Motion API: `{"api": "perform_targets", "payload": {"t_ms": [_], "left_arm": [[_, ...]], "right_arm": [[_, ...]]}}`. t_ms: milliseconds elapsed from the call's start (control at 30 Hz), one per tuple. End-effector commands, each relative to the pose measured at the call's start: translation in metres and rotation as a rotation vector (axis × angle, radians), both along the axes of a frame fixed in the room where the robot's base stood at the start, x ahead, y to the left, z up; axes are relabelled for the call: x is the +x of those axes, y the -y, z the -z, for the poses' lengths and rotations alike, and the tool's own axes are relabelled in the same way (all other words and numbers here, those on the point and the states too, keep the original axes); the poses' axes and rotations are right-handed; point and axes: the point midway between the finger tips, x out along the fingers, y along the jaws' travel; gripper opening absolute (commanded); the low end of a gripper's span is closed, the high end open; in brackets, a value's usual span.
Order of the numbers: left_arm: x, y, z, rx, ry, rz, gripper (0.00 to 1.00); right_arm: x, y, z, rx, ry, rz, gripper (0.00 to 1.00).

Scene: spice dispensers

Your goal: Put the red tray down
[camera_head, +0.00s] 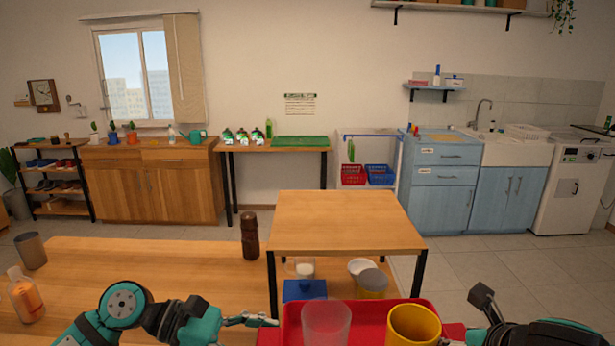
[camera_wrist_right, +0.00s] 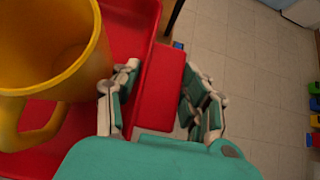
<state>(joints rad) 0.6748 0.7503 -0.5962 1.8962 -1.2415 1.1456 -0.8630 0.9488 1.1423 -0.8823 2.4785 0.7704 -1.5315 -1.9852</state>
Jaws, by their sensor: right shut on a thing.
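The red tray (camera_head: 368,318) is at the bottom of the head view, in front of the small raised wooden table (camera_head: 345,220). It carries a translucent pinkish cup (camera_head: 326,322) and a yellow mug (camera_head: 413,325). In the right wrist view, my right gripper (camera_wrist_right: 160,75) has its fingers on both sides of the tray's red side handle (camera_wrist_right: 160,95) and is shut on it. The yellow mug (camera_wrist_right: 50,50) stands beside it there. My left gripper (camera_head: 252,320) is at the tray's left edge by the other handle; its grip is not clear.
A long wooden table (camera_head: 150,285) holds a dark brown bottle (camera_head: 249,236), a grey cup (camera_head: 31,250) and an orange-filled bottle (camera_head: 25,295). The raised table's top is clear. Beneath it are a blue box (camera_head: 304,290), a white bowl (camera_head: 361,267) and a grey-topped yellow container (camera_head: 372,285).

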Motion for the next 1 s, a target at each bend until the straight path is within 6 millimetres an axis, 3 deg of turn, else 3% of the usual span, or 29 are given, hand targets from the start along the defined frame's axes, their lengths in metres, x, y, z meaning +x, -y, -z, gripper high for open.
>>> {"api": "perform_targets", "payload": {"t_ms": [233, 500, 733, 1000], "left_arm": [[-0.005, 0.002, 0.030, -0.004, -0.001, 0.003, 0.42], [-0.008, 0.002, 0.045, -0.005, 0.002, 0.004, 0.42], [0.002, 0.002, 0.040, -0.005, 0.004, 0.004, 0.42], [0.031, 0.002, 0.020, -0.006, 0.005, 0.002, 0.42]], "right_arm": [[-0.005, -0.003, 0.031, 0.003, -0.002, -0.010, 0.00], [-0.007, -0.003, 0.046, 0.004, 0.002, -0.010, 0.00], [0.002, -0.003, 0.041, 0.004, 0.005, -0.010, 0.00], [0.031, -0.003, 0.021, 0.004, 0.007, -0.009, 0.00]]}}
